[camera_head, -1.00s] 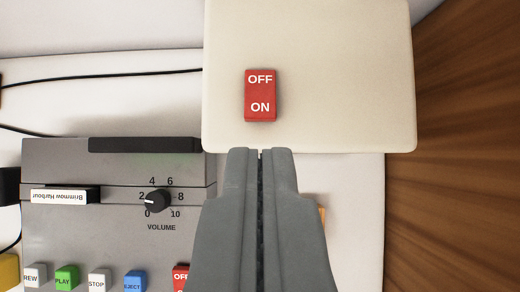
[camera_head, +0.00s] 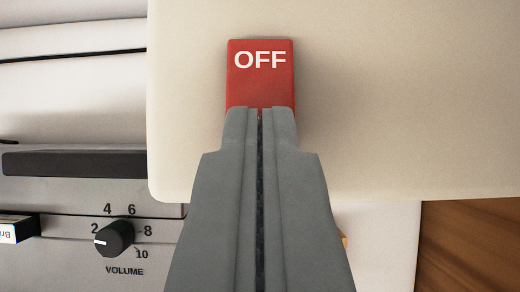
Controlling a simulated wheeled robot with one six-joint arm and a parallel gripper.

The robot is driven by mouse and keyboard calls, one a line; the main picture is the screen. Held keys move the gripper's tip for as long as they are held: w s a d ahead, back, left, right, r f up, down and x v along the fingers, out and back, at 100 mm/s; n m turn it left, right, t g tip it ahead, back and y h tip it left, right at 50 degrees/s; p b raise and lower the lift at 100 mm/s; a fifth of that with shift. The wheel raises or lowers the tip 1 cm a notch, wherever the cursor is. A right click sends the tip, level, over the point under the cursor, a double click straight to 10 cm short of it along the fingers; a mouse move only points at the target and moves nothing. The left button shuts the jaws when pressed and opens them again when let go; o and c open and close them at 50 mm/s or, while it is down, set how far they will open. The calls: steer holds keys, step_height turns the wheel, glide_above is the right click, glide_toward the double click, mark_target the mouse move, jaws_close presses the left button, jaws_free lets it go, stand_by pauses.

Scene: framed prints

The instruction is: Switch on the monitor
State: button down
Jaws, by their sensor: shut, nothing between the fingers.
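The monitor (camera_head: 400,110) is a cream-coloured casing that fills the upper right of the view. A red rocker switch (camera_head: 260,85) sits on it, with OFF in white on its upper half. The lower half of the switch is hidden behind my fingertips. My gripper (camera_head: 260,112) is shut and empty, its tips over the lower part of the switch. I cannot tell whether the tips touch it or which way the rocker is tilted.
A grey tape player (camera_head: 60,195) with a black volume knob (camera_head: 114,238) stands at the lower left. A brown wooden surface (camera_head: 470,250) shows at the lower right.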

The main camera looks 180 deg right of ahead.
steer(key=shift+s+f, duration=0.2)
steer(key=shift+f, duration=0.25)
steer(key=shift+r, duration=0.2)
steer(key=shift+r, duration=0.65)
steer(key=shift+r, duration=0.1)
